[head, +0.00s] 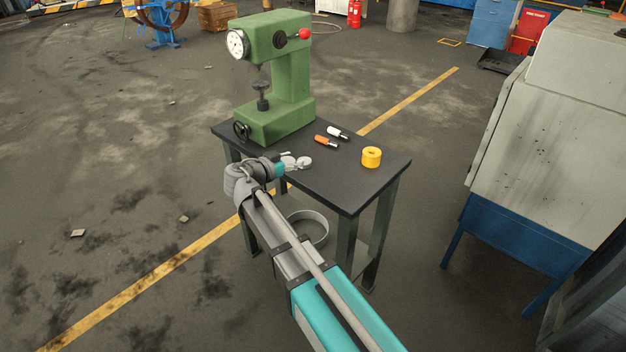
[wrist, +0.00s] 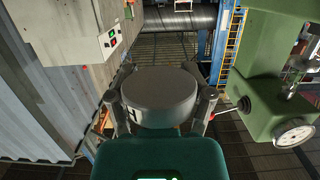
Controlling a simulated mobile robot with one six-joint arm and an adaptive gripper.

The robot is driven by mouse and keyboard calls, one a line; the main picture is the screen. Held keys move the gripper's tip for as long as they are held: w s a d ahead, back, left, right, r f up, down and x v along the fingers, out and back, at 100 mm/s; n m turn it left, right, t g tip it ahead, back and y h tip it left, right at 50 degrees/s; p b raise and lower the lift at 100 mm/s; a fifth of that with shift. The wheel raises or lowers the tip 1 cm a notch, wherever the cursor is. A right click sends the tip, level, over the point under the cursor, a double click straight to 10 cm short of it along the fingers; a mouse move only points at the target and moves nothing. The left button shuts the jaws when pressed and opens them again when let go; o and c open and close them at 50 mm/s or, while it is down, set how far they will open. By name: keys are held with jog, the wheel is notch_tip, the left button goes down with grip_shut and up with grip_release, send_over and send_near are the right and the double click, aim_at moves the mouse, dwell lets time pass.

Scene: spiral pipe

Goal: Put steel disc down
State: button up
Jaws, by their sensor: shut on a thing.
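The steel disc (wrist: 160,92) is a thick grey round piece in the middle of the wrist view. My gripper (wrist: 162,99) is shut on it, with one finger against each side. In the head view, my gripper (head: 292,161) is at the left part of the dark table (head: 345,182), in front of the green press. The disc shows there as a small pale round shape (head: 303,162) at the gripper's end. I cannot tell from this angle how far it is above the tabletop.
The green press (head: 272,122) stands on the table's back left. An orange-handled tool (head: 325,141), a white-handled tool (head: 337,132) and a yellow ring (head: 371,157) lie to the right. The table's front right is bare. A round container (head: 308,229) sits below the top.

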aim_at(317, 179)
jog(key=w+d+f+b, duration=0.2)
jog(key=w+d, duration=0.1)
jog(key=shift+w+d+f, duration=0.2)
jog(key=shift+f, duration=0.05)
jog(key=f+b, duration=0.1)
jog(key=w+d+f+b, duration=0.1)
jog(key=f+b, duration=0.1)
jog(key=shift+w+d+f, duration=0.15)
jog(key=shift+w+d, duration=0.2)
jog(key=shift+d, duration=0.05)
jog(key=shift+w+d+f+b, duration=0.45)
jog(key=shift+f+b, duration=0.15)
jog(key=shift+b, duration=0.1)
jog(key=shift+w+d+f+b, duration=0.2)
jog(key=shift+f+b, duration=0.15)
jog(key=shift+b, duration=0.05)
jog(key=shift+w+d+f+b, duration=0.15)
jog(key=shift+f+b, duration=1.5)
jog(key=o, duration=1.3)
